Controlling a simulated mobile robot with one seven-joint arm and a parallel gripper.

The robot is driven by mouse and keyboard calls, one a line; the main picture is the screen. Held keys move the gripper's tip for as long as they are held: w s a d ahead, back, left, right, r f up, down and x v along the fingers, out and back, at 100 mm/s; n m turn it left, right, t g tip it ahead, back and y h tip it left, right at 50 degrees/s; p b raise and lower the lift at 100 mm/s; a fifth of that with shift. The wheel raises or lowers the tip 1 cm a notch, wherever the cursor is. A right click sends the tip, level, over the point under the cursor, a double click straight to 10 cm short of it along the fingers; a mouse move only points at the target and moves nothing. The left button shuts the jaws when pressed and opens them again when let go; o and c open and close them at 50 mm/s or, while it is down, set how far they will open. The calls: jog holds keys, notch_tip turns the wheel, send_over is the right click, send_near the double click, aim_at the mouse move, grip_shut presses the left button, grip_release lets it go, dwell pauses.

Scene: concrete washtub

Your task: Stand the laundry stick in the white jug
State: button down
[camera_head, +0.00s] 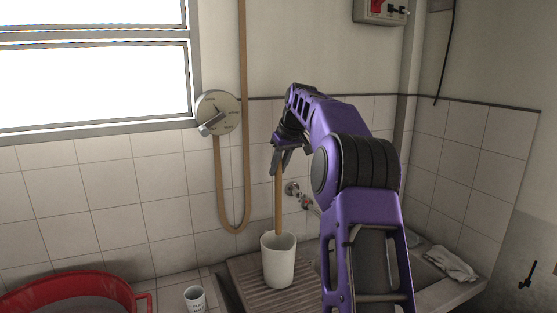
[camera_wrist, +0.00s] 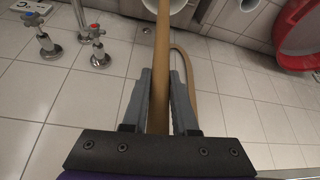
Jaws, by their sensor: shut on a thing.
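The laundry stick (camera_head: 279,206) is a long light-brown wooden rod, held nearly upright. My gripper (camera_head: 279,165) is shut on its upper part, well above the jug. In the wrist view the stick (camera_wrist: 161,60) runs between the two grey fingers of my gripper (camera_wrist: 161,80). The white jug (camera_head: 279,266) stands upright on the ribbed washboard part of the tub. In the wrist view the jug's rim (camera_wrist: 179,8) shows at the top edge, around the stick.
A red basin (camera_head: 75,288) and a small white cup (camera_head: 195,299) are left of the jug. Wall taps (camera_head: 298,195) are behind it, close to my arm. A brown hose (camera_head: 220,180) hangs on the tiled wall. A cloth (camera_head: 452,264) lies on the tub's right edge.

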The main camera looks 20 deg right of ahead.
aim_at(280, 196)
jog(key=shift+f+b, duration=3.6)
jog(key=shift+f, duration=1.8)
jog(key=c, duration=0.6)
grip_release()
jog(key=p+v, duration=0.2)
jog(key=v, duration=1.5)
jog(key=shift+r+p, duration=0.2)
jog(key=shift+p, duration=0.2)
